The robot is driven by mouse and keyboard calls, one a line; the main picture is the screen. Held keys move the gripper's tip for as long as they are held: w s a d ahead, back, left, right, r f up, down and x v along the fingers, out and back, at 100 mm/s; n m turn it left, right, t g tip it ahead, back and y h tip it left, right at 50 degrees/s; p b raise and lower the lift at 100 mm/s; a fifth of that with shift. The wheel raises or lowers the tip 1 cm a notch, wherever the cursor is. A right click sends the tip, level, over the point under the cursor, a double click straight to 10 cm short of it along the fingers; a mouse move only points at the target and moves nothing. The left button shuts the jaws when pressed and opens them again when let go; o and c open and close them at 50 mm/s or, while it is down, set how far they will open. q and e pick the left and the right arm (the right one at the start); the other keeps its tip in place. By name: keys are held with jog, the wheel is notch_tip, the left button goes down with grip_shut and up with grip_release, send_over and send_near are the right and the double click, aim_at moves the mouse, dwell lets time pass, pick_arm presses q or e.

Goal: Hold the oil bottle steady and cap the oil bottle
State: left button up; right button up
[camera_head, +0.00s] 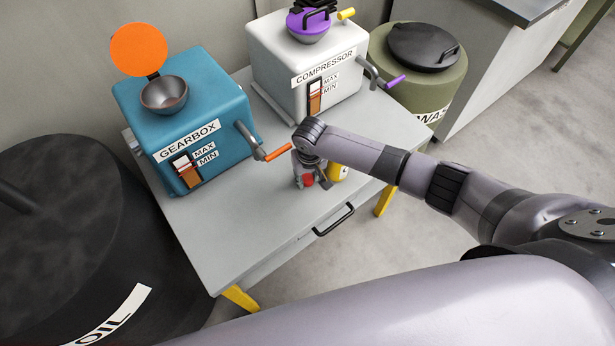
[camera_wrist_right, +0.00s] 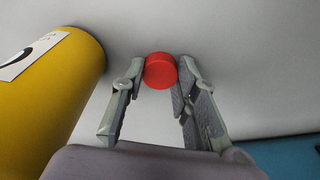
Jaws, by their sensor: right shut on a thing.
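My right gripper (camera_head: 306,180) is low over the grey table, in front of the white compressor box. In the right wrist view, the right gripper (camera_wrist_right: 162,80) has its fingertips closed on either side of a red cap (camera_wrist_right: 160,71). The red cap also shows in the head view (camera_head: 308,181). The yellow oil bottle (camera_wrist_right: 45,90) stands beside the gripper, at the left in the right wrist view, apart from the cap. In the head view the bottle (camera_head: 339,172) is partly hidden by my right arm; its top is hidden. My left gripper is not in view.
A blue gearbox box (camera_head: 185,120) with an orange crank (camera_head: 278,153) and a white compressor box (camera_head: 300,65) stand on the grey table (camera_head: 235,225). The table's front left is clear. A black oil drum (camera_head: 60,220) and a green waste drum (camera_head: 420,85) flank the table.

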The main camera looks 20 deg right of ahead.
aim_at(308, 179)
jog(key=shift+r, duration=0.15)
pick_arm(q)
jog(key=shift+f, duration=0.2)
pick_arm(e)
notch_tip(308, 179, up, 20)
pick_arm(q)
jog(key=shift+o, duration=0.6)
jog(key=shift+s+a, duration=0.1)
